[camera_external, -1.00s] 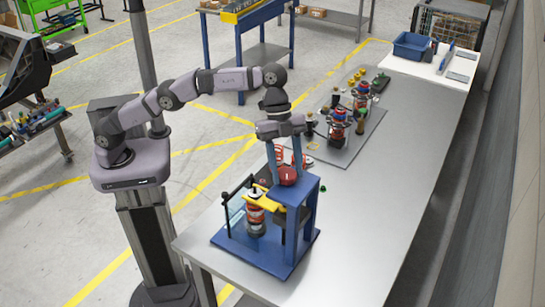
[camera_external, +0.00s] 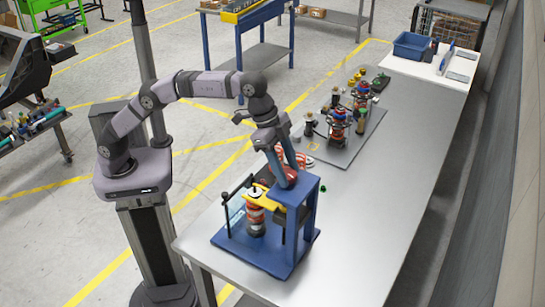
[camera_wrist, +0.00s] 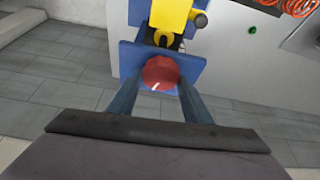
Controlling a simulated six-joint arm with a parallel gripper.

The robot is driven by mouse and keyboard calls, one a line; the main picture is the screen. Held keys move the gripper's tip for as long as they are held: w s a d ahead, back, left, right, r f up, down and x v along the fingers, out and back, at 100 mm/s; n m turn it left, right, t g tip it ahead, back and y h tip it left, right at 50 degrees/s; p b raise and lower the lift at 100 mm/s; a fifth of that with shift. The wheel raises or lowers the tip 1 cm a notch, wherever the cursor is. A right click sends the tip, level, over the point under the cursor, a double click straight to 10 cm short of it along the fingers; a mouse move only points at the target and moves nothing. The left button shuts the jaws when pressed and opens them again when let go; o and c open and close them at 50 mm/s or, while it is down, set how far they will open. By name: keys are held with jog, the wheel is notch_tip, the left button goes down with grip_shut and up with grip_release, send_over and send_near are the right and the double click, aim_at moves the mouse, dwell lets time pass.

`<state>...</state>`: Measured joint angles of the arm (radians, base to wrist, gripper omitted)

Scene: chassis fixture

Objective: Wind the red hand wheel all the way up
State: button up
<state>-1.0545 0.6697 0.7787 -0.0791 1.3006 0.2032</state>
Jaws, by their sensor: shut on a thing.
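The red hand wheel (camera_wrist: 160,73) sits on top of the blue fixture (camera_external: 305,190), with a pale mark on its face in the wrist view. My gripper (camera_wrist: 160,80) is shut on the wheel, one finger on each side of it. In the external view my gripper (camera_external: 284,176) reaches down to the wheel from above, tilted, and its fingers cover part of the wheel. A yellow clamp piece (camera_external: 258,197) is on the fixture above a red-and-silver spring unit (camera_external: 256,218).
A grey plate (camera_external: 350,150) with more spring units (camera_external: 338,125) lies farther along the table. A blue bin (camera_external: 411,45) stands at the far end. The table's right side (camera_external: 385,200) is clear.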

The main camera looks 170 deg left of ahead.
jog(key=n+g+p, duration=0.1)
jog(key=n, duration=0.2)
jog(key=shift+y, duration=0.4)
jog(key=shift+n+p, duration=0.3)
jog(key=shift+n, duration=0.2)
jog(key=shift+g, duration=0.3)
jog(key=n+g+p, duration=0.1)
jog(key=n+p, duration=0.2)
jog(key=shift+r, duration=0.2)
jog(key=n+g+p, duration=0.1)
jog(key=n+p, duration=0.2)
jog(key=p, duration=0.1)
jog(key=shift+r+n+p, duration=0.1)
jog(key=shift+n+p, duration=0.2)
jog(key=shift+n+g+p, duration=0.3)
jog(key=shift+n+p, duration=0.1)
jog(key=shift+p, duration=0.05)
jog(key=shift+f+n, duration=0.3)
jog(key=shift+n, duration=0.1)
